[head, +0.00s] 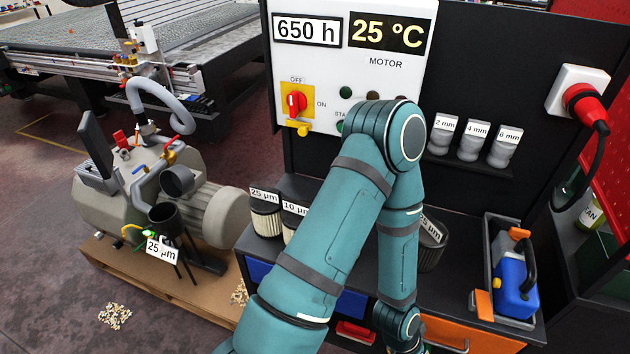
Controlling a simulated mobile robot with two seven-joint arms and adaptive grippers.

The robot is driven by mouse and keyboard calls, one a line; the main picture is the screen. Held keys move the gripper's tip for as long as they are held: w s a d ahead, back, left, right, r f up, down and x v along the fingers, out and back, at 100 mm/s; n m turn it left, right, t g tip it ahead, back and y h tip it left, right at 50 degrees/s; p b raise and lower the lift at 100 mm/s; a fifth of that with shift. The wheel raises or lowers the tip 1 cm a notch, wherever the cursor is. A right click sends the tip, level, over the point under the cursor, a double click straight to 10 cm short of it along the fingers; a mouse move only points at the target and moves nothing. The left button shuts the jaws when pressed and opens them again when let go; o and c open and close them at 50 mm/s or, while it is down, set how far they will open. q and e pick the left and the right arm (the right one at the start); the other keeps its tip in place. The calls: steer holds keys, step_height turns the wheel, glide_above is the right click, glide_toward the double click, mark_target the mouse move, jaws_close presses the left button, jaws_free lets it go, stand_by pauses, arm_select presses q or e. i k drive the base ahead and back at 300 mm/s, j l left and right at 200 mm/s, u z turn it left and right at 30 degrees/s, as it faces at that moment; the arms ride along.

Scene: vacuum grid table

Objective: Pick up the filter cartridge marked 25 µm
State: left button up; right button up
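A filter cartridge labelled 25 µm (265,219) stands upright on the dark workbench, with a dark top and a pale pleated side. To its right is a cartridge labelled 10 µm (290,228), partly hidden by my teal arm. A dark pleated cartridge (431,255) stands right of the arm; its label is partly covered and seems to read 25 µm. My arm rises from the bottom, bends, and comes down in front of the bench. Neither of my grippers is in view.
A pump (150,195) with a hanging 25 µm tag (162,250) sits on a pallet (160,284) at left. A blue device in a tray (515,285) stands at the bench's right. Several grey pieces labelled in mm (471,143) sit on a shelf. A control panel (345,70) rises behind.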

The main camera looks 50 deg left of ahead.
mark_target(265, 203)
steer(key=k+j, duration=0.3)
steer(key=k, duration=0.2)
steer(key=k+u, duration=0.1)
steer(key=u, duration=0.25)
steer(key=k+j+u, duration=0.1)
steer(key=u, duration=0.25)
steer(key=j+u, duration=0.15)
steer(key=u, duration=1.65)
steer(key=z, duration=1.35)
steer(key=k, duration=0.05)
